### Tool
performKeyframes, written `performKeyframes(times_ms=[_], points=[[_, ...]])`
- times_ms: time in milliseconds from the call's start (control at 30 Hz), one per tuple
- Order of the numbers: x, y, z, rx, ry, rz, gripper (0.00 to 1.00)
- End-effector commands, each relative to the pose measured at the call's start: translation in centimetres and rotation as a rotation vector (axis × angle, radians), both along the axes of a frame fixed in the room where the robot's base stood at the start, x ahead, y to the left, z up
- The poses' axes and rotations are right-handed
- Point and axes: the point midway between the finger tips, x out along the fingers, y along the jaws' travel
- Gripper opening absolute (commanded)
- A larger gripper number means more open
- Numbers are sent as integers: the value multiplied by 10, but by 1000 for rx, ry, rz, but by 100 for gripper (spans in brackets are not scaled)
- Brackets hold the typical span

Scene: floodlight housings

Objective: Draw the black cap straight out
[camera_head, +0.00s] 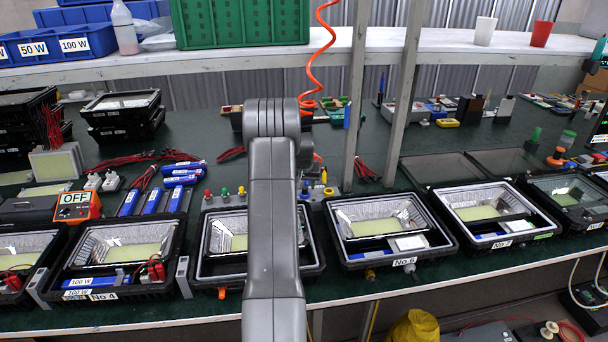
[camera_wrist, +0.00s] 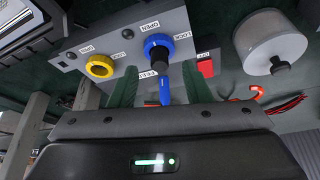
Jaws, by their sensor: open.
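In the wrist view, a dark grey-to-black cylindrical piece, apparently the black cap (camera_wrist: 188,74), rises from the blue ring (camera_wrist: 158,41) on a grey panel (camera_wrist: 120,55). My gripper (camera_wrist: 160,92) is open, its two dark green fingers on either side of the cap. I see no clear contact between fingers and cap. A blue lever-like part (camera_wrist: 165,88) shows between the fingers, beside the cap. LOCK and OPEN labels are printed by the rings. In the head view my arm hides my gripper and the cap.
A yellow ring (camera_wrist: 100,66) is left of the blue one, and a red block (camera_wrist: 205,66) is to the right. A large white cylinder (camera_wrist: 270,46) stands at upper right. In the head view, floodlight housings (camera_head: 388,228) line the bench front, and metal posts (camera_head: 355,100) rise behind.

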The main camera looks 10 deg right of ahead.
Motion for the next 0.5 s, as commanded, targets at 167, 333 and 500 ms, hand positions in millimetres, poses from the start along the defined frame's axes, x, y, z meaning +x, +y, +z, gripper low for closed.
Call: performKeyframes(times_ms=[167,333,500], points=[[6,-2,-15,0,0,0,44],[8,-2,-21,0,0,0,44],[8,-3,-21,0,-1,0,44]])
